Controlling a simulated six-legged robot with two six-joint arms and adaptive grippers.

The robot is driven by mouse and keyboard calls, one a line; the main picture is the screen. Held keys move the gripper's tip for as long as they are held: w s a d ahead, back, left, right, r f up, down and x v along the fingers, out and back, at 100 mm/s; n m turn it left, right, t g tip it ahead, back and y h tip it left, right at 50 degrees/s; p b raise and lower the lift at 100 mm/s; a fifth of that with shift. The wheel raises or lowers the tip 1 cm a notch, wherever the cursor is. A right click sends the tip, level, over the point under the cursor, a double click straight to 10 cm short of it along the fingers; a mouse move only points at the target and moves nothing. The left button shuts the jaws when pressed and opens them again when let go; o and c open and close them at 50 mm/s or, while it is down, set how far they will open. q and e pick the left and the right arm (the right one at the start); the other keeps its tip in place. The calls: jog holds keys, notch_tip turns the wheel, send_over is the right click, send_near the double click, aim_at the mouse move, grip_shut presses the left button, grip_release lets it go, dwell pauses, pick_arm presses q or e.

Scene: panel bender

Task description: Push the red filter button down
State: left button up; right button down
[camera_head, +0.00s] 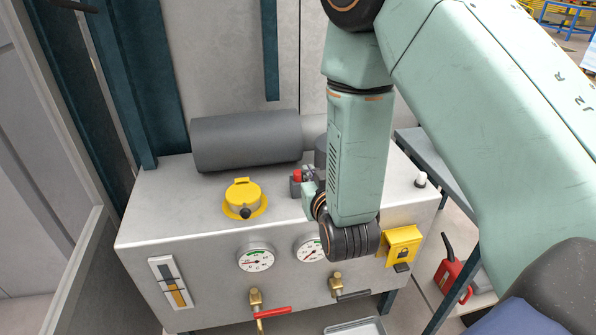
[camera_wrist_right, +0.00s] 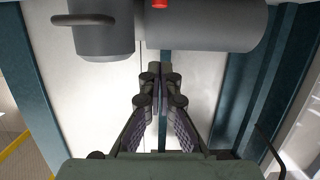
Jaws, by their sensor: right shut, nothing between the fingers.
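A small red part (camera_head: 298,174), which looks like the red filter button, shows on the tank top just left of my right forearm. A small red piece (camera_wrist_right: 160,3) also shows at the top edge of the right wrist view, cut off by the frame. My right gripper is shut and empty in the right wrist view (camera_wrist_right: 160,70), its fingertips together and apart from the red piece. In the head view my right arm hides most of the gripper, so its exact gap to the button cannot be told. My left gripper is not in view.
On the grey tank (camera_head: 150,215) stand a yellow filler cap (camera_head: 243,198) and a dark motor cylinder (camera_head: 245,140). Gauges (camera_head: 256,257), a red-handled valve (camera_head: 265,312) and a yellow box (camera_head: 403,243) are on its front. A red can (camera_head: 452,280) stands right.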

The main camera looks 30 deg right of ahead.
send_over(298, 178)
jog(key=s, duration=0.2)
notch_tip(298, 178, down, 2)
jog(key=shift+w+a+f+p, duration=0.1)
jog(key=shift+w+f+p, duration=0.1)
jog(key=shift+f, duration=0.95)
jog(key=shift+w+a+f+p, duration=0.1)
jog(key=shift+w+f+p, duration=0.05)
jog(key=shift+f, duration=0.95)
jog(key=shift+d+f, duration=0.1)
jog(key=shift+d, duration=0.1)
